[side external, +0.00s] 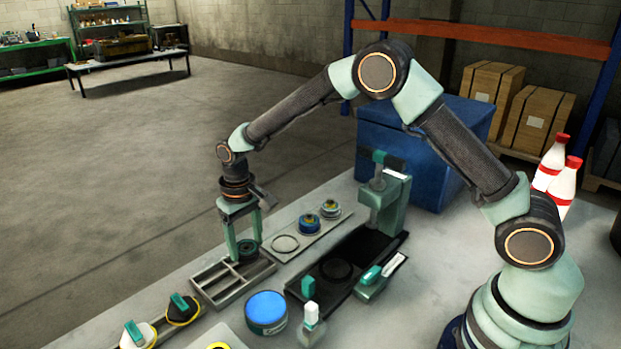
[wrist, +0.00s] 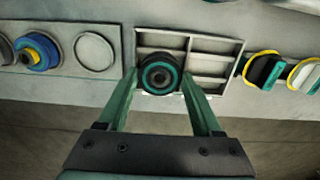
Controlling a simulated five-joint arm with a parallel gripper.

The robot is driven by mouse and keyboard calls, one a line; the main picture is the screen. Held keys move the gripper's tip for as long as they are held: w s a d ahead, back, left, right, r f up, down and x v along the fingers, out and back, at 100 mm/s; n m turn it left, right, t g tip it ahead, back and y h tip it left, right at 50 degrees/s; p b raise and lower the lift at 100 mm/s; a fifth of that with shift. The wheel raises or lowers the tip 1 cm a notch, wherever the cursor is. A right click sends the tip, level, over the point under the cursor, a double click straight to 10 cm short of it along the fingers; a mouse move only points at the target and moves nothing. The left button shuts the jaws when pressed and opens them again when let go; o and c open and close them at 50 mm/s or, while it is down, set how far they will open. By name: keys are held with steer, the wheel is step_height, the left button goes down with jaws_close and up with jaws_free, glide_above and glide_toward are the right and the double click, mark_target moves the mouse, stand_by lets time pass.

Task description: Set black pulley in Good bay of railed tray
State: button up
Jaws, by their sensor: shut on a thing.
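The black pulley (wrist: 161,74) has a teal ring on its face and a dark centre. It also shows in the side view (side external: 246,251), low between my fingers. My gripper (wrist: 160,80) is shut on it, one finger on each side; it points down in the side view (side external: 246,248). The grey railed tray (side external: 213,287) has several compartments divided by low walls. In the wrist view the pulley overlaps the left compartment of the tray (wrist: 215,57), near its lower edge. I cannot tell whether the pulley touches the tray floor. No bay label is readable.
A flat plate (side external: 309,235) with a ring outline and blue-and-yellow parts lies beyond the tray. A dark fixture (side external: 340,268) stands to the right. Black and white pieces with yellow rims (side external: 182,309) and a blue-topped tin (side external: 266,311) stand nearer the camera.

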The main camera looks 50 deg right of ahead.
steer(key=shift+f, duration=0.1)
stand_by(0.3)
steer(key=shift+f, duration=0.35)
steer(key=shift+f, duration=0.35)
steer(key=shift+f, duration=0.2)
steer(key=o, duration=1.4)
steer(key=shift+r, duration=3.5)
